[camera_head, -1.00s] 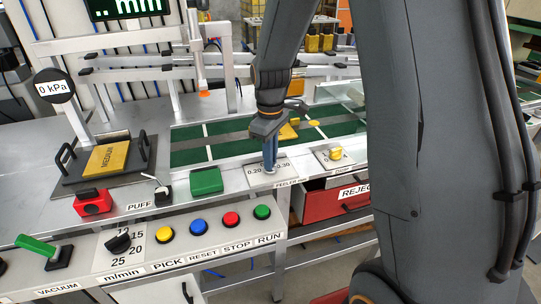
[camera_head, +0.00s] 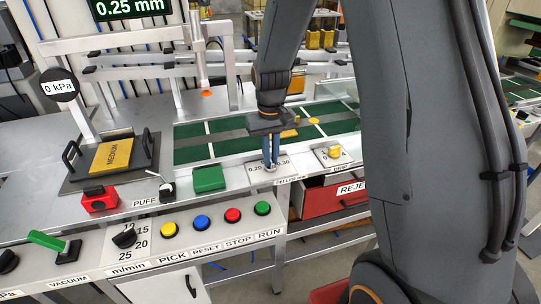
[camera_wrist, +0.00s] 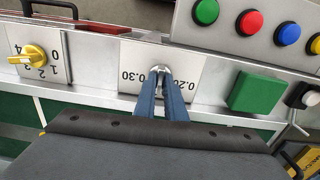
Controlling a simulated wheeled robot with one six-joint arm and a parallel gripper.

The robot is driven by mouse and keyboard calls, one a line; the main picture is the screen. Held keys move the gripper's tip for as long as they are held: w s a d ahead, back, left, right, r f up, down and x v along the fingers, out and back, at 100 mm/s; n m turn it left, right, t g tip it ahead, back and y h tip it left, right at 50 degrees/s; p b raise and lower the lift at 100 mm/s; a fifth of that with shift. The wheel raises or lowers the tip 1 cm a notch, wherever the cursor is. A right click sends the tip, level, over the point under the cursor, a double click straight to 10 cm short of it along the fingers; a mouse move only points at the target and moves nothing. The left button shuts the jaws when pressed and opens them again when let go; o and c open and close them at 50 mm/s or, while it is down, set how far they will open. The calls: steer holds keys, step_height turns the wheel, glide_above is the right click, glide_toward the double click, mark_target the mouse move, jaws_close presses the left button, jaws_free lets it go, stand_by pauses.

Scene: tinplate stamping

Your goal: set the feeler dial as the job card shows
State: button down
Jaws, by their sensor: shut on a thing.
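The feeler dial plate (camera_wrist: 126,80) is white, marked 0.20 and 0.30, and set in the bench's front rail. In the head view the plate (camera_head: 254,181) lies below the green belt. My gripper (camera_wrist: 158,74) is shut on the feeler dial (camera_wrist: 161,68), whose grey top just shows between the blue fingers. The fingers hide most of the dial and the middle mark. In the head view my gripper (camera_head: 270,164) comes down on it from above. The display (camera_head: 131,8) at the top reads 0.25 mm. No job card can be made out.
A yellow-knobbed dial (camera_head: 333,153) sits right of the feeler plate. A green block (camera_head: 208,179), a puff lever (camera_head: 166,187) and a red box (camera_head: 100,199) stand to the left. Several coloured buttons (camera_head: 202,222) line the panel in front. A red reject drawer (camera_head: 325,201) is below.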

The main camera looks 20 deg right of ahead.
mark_target(271, 160)
stand_by(0.3)
steer(key=c, duration=1.8)
jaws_free()
steer(key=shift+r, duration=0.1)
step_height(271, 160, up, 8)
steer(key=shift+f+b, duration=0.15)
steer(key=shift+b, duration=0.7)
steer(key=shift+t, duration=0.6)
steer(key=s+f, duration=0.1)
steer(key=s, duration=0.5)
steer(key=s+f, duration=0.1)
steer(key=s, duration=0.4)
steer(key=s+f, duration=0.1)
steer(key=s, duration=0.5)
steer(key=shift+s+a+f, duration=0.15)
steer(key=shift+s+f, duration=0.2)
steer(key=shift+f, duration=0.05)
